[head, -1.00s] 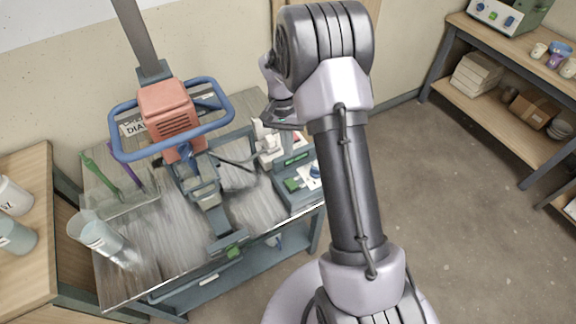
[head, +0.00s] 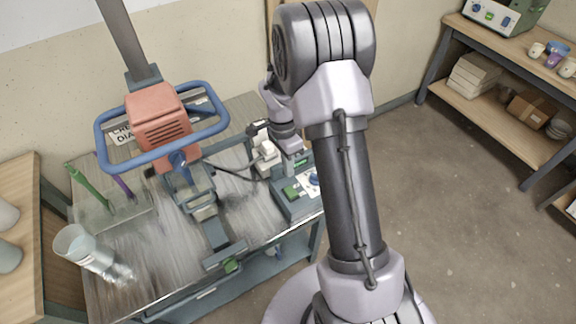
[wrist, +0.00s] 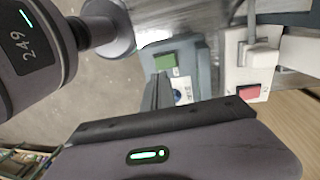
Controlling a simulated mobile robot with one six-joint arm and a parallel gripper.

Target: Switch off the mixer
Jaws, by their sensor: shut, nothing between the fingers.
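The mixer (head: 160,118) has a red-orange motor housing ringed by a blue handle and hangs over a metal-topped bench. A grey control box (head: 296,200) with a green part and a blue knob on a white panel stands at the bench's right side. It also shows in the wrist view (wrist: 203,70). Behind it is a white socket unit (head: 265,160), whose red rocker switch (wrist: 249,91) shows in the wrist view. My gripper (wrist: 158,92) is shut and empty, its fingers in front of the control box and partly hiding its panel. I cannot tell whether they touch.
A clear tilted beaker (head: 90,250) and a glass container (head: 118,215) with green and purple tools stand on the bench's left. Cables run to the socket. A shelf (head: 500,110) stands at the right; floor between is clear.

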